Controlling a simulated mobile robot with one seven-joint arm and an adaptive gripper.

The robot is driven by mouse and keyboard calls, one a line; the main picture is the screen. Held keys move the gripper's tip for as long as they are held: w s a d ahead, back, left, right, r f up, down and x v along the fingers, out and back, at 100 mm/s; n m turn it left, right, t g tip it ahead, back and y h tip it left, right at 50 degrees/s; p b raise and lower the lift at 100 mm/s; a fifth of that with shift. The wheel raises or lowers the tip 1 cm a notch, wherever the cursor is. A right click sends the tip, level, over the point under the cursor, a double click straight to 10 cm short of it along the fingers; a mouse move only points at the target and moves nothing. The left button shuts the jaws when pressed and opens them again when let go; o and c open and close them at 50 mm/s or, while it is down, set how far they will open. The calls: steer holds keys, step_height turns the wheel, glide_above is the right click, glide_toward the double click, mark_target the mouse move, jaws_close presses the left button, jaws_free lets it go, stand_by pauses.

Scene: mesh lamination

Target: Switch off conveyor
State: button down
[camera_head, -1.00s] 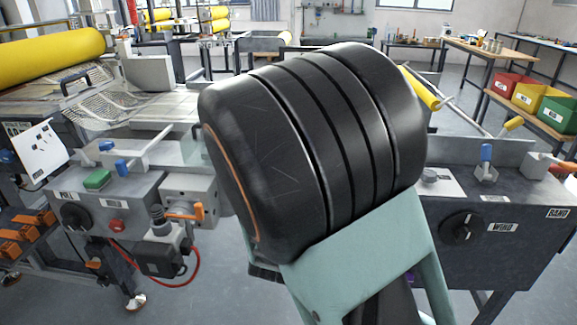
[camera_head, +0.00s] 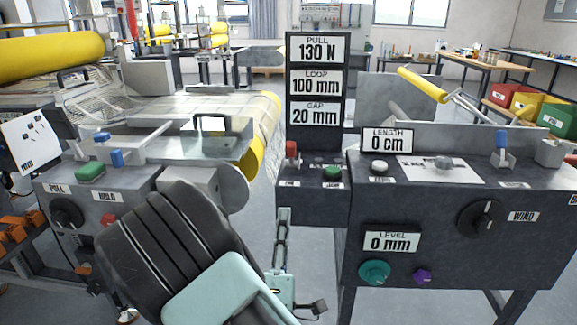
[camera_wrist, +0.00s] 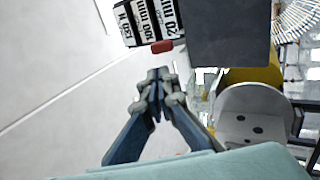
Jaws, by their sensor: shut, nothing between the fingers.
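A dark control panel (camera_head: 315,207) carries a red knob (camera_head: 291,150) and a green button (camera_head: 331,171); their small labels are too small to read. The red knob also shows in the wrist view (camera_wrist: 162,46), just beyond my fingertips. My gripper (camera_head: 284,212) is shut and empty, pointing up below the red knob, apart from it. Its closed fingers show in the wrist view (camera_wrist: 158,75). The panel to the right (camera_head: 400,275) has a black WIND dial (camera_head: 482,218), and a label cut off at the right edge. Which control belongs to the conveyor cannot be told.
A display column (camera_head: 317,90) reads 130 N, 100 mm and 20 mm. At left, another panel has a black PULL dial (camera_head: 67,212), a green button (camera_head: 90,172) and a red button (camera_head: 108,220). A sheet-covered roller (camera_head: 262,125) stands behind. My arm hides the lower left.

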mark_target(290, 151)
steer(key=b+x, duration=0.1)
steer(key=x, duration=1.3)
steer(key=shift+r, duration=0.1)
steer(key=shift+w+r+g+p, duration=0.2)
steer(key=shift+g+p, duration=0.1)
steer(key=shift+p, duration=0.5)
